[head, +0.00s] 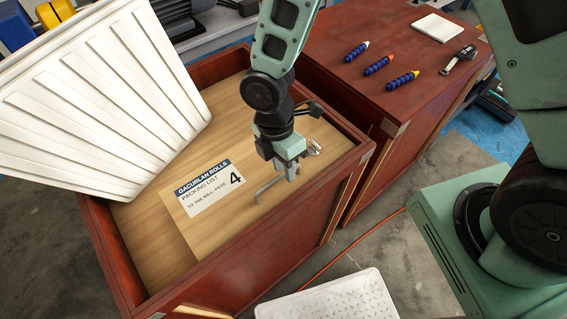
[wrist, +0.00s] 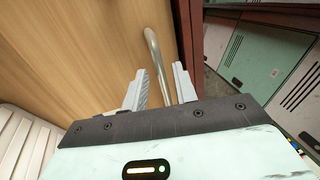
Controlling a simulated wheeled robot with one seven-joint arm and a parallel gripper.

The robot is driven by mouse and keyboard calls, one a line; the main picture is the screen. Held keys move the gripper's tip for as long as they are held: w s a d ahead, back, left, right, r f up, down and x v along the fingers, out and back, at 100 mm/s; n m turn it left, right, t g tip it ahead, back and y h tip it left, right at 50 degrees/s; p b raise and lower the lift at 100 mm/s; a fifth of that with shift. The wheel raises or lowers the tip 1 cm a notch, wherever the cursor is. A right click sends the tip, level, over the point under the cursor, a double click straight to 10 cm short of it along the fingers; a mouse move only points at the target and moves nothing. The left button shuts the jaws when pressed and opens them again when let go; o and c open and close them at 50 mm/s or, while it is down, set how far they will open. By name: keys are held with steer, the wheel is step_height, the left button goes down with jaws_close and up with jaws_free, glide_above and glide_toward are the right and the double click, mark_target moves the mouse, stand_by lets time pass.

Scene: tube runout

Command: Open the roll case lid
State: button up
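The roll case (head: 240,275) is a red-brown wooden case with a pale wood lid (head: 150,225) set inside its rim. A packing-list label marked 4 (head: 210,190) lies on the lid. A bent metal handle (head: 267,187) stands on the lid right of the label. My gripper (head: 292,172) is over the lid at the handle's right end. In the wrist view my gripper (wrist: 160,78) is open, and the handle (wrist: 153,50) runs between its two fingers. Whether either finger touches the handle cannot be told. The handle's near end is hidden behind my gripper.
A white ribbed bin (head: 90,95) overlaps the case's upper left. A second red-brown case (head: 400,100) adjoins at the back right, carrying several blue-bodied markers (head: 378,66), a white pad (head: 437,27) and a dark tool (head: 460,58).

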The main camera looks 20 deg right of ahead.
jaws_close()
steer(key=shift+r, duration=0.1)
